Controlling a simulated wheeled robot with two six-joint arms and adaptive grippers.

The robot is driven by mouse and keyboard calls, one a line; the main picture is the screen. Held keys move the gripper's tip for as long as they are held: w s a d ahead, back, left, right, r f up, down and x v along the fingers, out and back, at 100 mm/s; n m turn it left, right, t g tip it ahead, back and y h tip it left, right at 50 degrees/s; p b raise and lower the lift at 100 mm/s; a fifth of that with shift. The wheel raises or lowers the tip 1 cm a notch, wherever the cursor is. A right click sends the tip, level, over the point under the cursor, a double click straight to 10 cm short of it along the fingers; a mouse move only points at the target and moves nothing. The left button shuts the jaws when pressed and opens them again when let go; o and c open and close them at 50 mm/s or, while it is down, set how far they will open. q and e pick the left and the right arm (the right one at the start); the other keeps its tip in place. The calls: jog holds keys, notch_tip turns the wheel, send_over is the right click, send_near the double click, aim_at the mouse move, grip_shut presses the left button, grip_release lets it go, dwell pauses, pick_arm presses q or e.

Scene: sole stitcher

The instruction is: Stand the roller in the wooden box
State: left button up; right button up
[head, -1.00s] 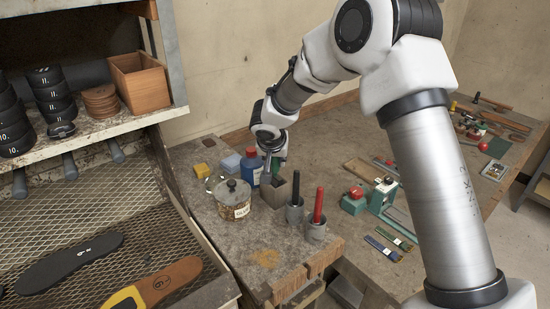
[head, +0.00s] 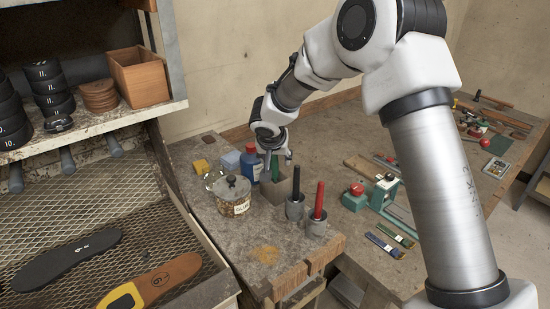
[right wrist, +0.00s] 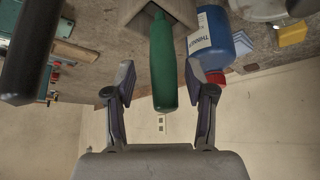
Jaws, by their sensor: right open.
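The roller's green handle (right wrist: 172,60) rises from the square grey-brown wooden box (right wrist: 142,12) in the right wrist view. It leans a little, and its lower end is hidden inside the box. In the head view the box (head: 284,191) stands on the near bench, with the green handle (head: 275,169) at its top. My right gripper (right wrist: 160,76) is open, its fingers on either side of the handle with gaps visible. It also shows above the box in the head view (head: 277,160). My left gripper is not in view.
A blue bottle (head: 251,163) stands close beside the box. A lidded jar (head: 232,196) is left of it. Cups with a black handle (head: 295,205) and a red handle (head: 316,222) stand at the right. The bench front (head: 265,256) is clear.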

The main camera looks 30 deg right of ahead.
jog(key=v, duration=1.1)
jog(key=shift+s+r, duration=0.15)
jog(key=shift+r, duration=0.2)
jog(key=shift+a, duration=0.15)
jog(key=shift+r, duration=0.1)
